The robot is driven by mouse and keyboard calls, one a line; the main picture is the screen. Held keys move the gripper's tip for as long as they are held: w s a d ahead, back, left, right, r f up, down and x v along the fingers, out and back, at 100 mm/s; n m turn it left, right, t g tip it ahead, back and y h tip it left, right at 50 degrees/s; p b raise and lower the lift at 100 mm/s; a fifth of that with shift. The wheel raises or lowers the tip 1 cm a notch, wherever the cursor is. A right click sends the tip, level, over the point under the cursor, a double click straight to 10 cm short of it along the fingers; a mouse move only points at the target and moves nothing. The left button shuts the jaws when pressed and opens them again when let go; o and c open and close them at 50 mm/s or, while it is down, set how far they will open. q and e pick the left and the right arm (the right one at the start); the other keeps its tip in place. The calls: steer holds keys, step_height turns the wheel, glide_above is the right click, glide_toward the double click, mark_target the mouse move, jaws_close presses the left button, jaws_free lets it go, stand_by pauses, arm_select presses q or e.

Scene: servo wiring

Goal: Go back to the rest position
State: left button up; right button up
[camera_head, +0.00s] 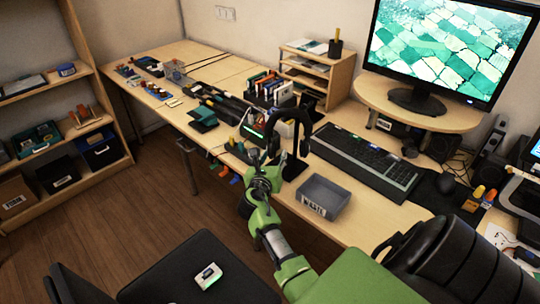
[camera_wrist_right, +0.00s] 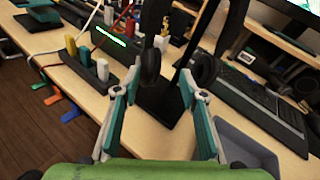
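My right gripper (camera_head: 264,158) is at the end of the green arm, over the front edge of the desk in the head view. In the right wrist view its two teal fingers are spread apart, and the gripper (camera_wrist_right: 156,92) is open with nothing between the fingers. The black headphone stand (camera_wrist_right: 168,108) with its headphones (camera_wrist_right: 150,66) lies beyond the fingertips, seen through the gap. I cannot tell whether the gripper touches anything. My left gripper is not in view.
A grey bin (camera_head: 320,196) stands just right of the gripper, with the keyboard (camera_head: 362,163) behind it. A power strip (camera_wrist_right: 90,68) with plugs is at the left in the wrist view. A black chair (camera_head: 205,268) with a small white device (camera_head: 208,275) is below.

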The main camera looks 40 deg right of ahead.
steer(key=v, duration=0.6)
